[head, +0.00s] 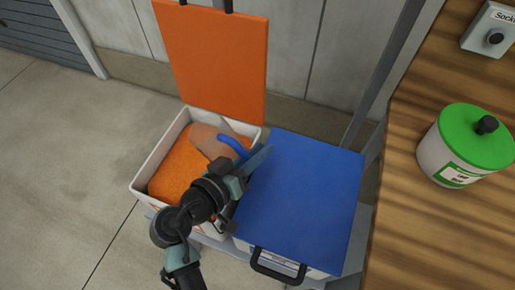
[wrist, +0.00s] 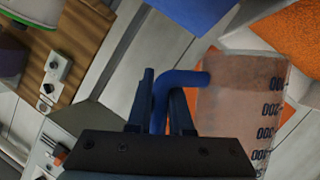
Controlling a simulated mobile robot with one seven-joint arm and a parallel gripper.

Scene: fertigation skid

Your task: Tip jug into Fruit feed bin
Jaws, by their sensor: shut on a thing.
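My gripper (head: 243,162) is shut on the blue handle (wrist: 160,95) of a clear jug (wrist: 240,110) with dark volume marks. In the head view the jug (head: 207,138) is over the open white bin (head: 142,176), whose raised lid (head: 215,55) is orange. The jug looks tilted; I cannot tell whether anything is flowing from it. Orange granular material (head: 176,172) fills much of this bin. Beside it on the right is a bin with a shut blue lid (head: 300,195). No bin label is readable, so I cannot tell which is Fruit feed.
A wooden counter (head: 410,215) runs along the right, carrying a green-lidded white tub (head: 470,145) and a grey socket box (head: 492,30). A wall stands behind the bins, and a diagonal grey post (head: 385,70) rises behind the blue lid. The floor (head: 60,180) at left is clear.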

